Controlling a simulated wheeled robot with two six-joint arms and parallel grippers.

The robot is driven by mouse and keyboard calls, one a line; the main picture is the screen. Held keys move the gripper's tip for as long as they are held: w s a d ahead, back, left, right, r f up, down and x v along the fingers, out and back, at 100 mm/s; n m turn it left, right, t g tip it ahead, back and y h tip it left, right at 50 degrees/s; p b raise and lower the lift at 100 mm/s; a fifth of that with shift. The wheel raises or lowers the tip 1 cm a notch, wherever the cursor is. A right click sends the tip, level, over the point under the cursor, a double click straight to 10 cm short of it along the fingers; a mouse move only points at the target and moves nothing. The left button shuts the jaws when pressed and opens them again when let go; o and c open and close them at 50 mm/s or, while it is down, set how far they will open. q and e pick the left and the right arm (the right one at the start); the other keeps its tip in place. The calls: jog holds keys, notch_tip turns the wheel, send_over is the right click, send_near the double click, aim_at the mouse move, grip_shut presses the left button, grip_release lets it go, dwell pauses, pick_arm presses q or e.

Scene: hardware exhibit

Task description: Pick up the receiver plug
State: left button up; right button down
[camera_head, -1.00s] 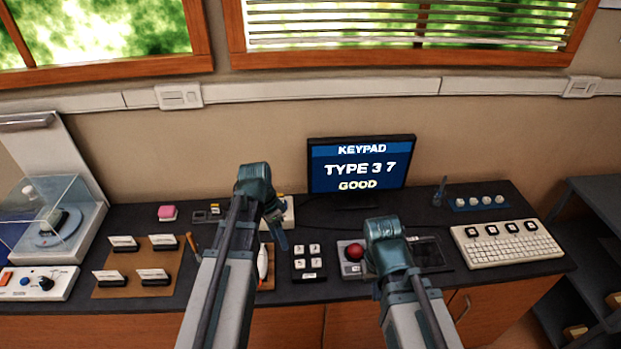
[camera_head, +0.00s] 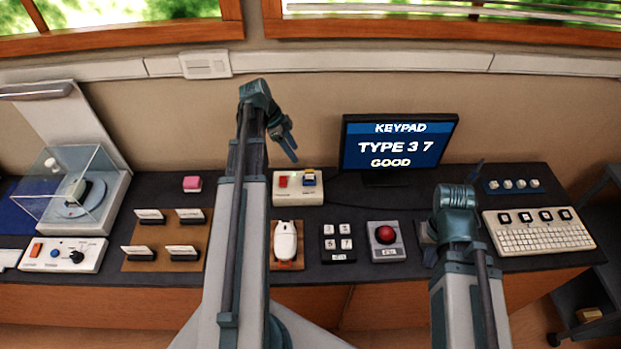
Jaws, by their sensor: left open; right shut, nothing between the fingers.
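A white box (camera_head: 311,195) stands below my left gripper, with a red piece (camera_head: 283,181) and a blue piece with a yellowish part (camera_head: 309,178) on top. I cannot tell whether either is the receiver plug, and no other piece is clearly recognisable as it. My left gripper (camera_head: 288,146) is open and empty. It appears above and behind the box, pointing down and right, apart from it. My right gripper (camera_head: 457,208) is shut and empty in front of the right part of the counter. Its fingertips are mostly hidden behind its wrist.
A white mouse (camera_head: 286,241), a small keypad (camera_head: 338,243) and a red-button box (camera_head: 387,238) line the front. A monitor (camera_head: 398,145) stands behind. A keyboard (camera_head: 538,233) is at right, a card board (camera_head: 165,246) and glass-covered turntable (camera_head: 74,203) at left.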

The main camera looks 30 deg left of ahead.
aim_at(308, 171)
pick_arm(q)
jog(key=b+x, duration=1)
jog(key=x, duration=0.2)
jog(key=shift+w+d, duration=0.1)
jog(key=shift+d, duration=0.15)
grip_shut()
